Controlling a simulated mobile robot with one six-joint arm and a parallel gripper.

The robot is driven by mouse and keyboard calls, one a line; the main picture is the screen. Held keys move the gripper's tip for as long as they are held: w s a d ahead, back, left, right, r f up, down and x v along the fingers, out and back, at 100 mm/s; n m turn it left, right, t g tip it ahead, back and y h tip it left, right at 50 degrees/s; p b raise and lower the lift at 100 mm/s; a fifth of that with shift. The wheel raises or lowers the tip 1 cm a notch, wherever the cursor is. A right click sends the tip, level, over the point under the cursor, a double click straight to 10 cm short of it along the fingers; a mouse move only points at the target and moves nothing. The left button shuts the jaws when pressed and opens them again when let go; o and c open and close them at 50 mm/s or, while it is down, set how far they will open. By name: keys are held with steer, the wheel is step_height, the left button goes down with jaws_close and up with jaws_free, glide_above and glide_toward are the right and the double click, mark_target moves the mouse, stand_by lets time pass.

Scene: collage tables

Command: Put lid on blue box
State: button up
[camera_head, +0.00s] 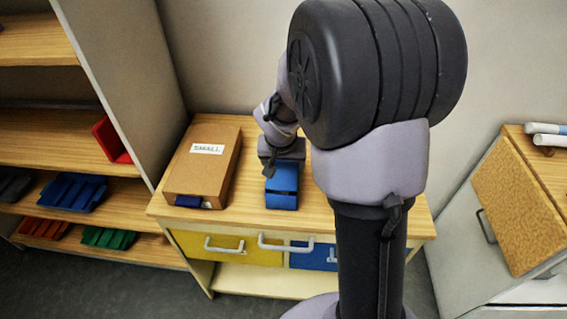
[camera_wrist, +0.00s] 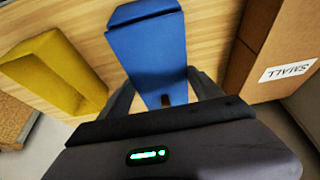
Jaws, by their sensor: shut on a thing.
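The blue box (camera_head: 282,201) stands on the wooden table top, near its front edge. A flat blue piece that looks like its lid (camera_head: 282,179) is over it, with a dark line between the two. My gripper (camera_head: 281,155) reaches down onto this blue piece from behind. In the wrist view my gripper (camera_wrist: 166,92) has a finger on each side of the near end of the blue lid (camera_wrist: 152,55) and is shut on it. A small brown part shows between the fingers. I cannot tell whether the lid rests fully on the box.
A brown cardboard box (camera_head: 197,175) labelled SMALL stands left of the blue box. A yellow box (camera_wrist: 55,72) lies on the other side, hidden by my arm in the head view. Shelves with coloured bins (camera_head: 72,192) are at left; a cabinet (camera_head: 520,200) is at right.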

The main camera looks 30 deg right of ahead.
steer(key=shift+f+b, duration=0.35)
steer(key=shift+b, duration=0.15)
